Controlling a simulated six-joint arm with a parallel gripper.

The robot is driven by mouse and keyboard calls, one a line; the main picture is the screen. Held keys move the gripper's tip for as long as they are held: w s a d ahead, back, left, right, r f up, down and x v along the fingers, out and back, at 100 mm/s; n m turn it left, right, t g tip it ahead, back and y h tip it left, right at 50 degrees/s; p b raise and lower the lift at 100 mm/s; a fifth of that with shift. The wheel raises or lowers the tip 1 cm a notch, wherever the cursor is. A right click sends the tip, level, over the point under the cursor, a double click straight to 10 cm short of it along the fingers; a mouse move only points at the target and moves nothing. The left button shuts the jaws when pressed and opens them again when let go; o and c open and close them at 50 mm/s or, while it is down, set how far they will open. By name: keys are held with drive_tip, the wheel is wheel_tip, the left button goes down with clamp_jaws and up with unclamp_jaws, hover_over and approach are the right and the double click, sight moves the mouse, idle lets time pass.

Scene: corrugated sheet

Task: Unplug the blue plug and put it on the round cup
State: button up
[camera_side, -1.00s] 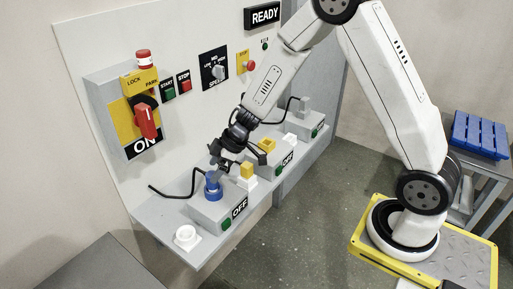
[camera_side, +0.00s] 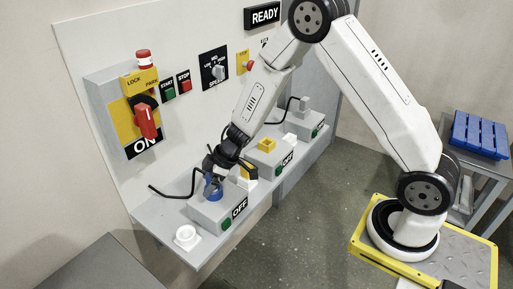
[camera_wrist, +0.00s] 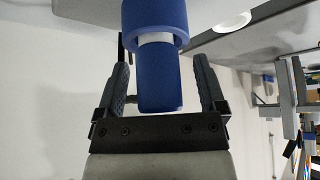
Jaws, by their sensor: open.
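The blue plug (camera_side: 212,190) stands in the left grey socket box (camera_side: 222,212), with a black cable beside it. In the wrist view the blue plug (camera_wrist: 160,80) rises between the two fingers of my gripper (camera_wrist: 163,85), with gaps on both sides. My gripper (camera_side: 216,174) is open around the plug's upper part in the side view. The round white cup (camera_side: 186,236) sits on the shelf to the left of that box; a white round rim (camera_wrist: 232,22) also shows at the upper right of the wrist view.
A second box with a yellow square part (camera_side: 267,145) and a third box with a grey plug (camera_side: 304,104) are farther right. The panel with a red switch (camera_side: 145,121) rises behind the shelf.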

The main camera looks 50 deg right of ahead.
clamp_jaws()
drive_tip(key=shift+r, duration=0.1)
idle(0.4)
drive_tip(key=shift+r, duration=0.75)
drive_tip(key=s+d+r, duration=0.1)
drive_tip(key=s+r, duration=1)
drive_tip(key=s, duration=0.3)
drive_tip(key=shift+d+r, duration=0.15)
